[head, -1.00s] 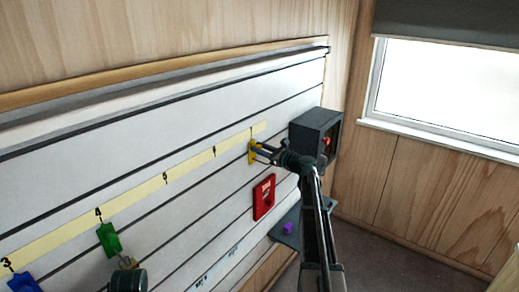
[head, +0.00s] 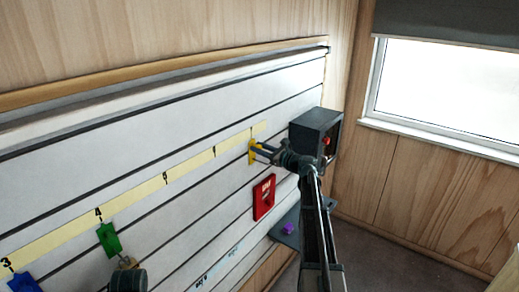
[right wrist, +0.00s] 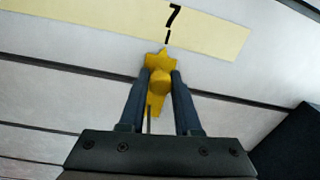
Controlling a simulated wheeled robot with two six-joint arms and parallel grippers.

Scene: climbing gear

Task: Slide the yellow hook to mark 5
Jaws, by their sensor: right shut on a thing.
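The yellow hook (head: 252,153) sits on the white slatted wall panel (head: 215,95), just below mark 7 on the pale yellow number strip (head: 133,200). My right gripper (head: 257,147) is shut on it. In the right wrist view both fingers close around the knob of the yellow hook (right wrist: 160,80), and its pointed top lies right under the printed 7. Mark 5 (head: 166,178) is further left along the strip. My left gripper does not show.
A green hook (head: 108,240) with a dark round item (head: 128,280) below it hangs under mark 4. A blue hook (head: 24,282) is under mark 3. A red box (head: 264,197) is below the strip. A dark box (head: 316,130) is close on the right. The strip between 4 and 7 is clear.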

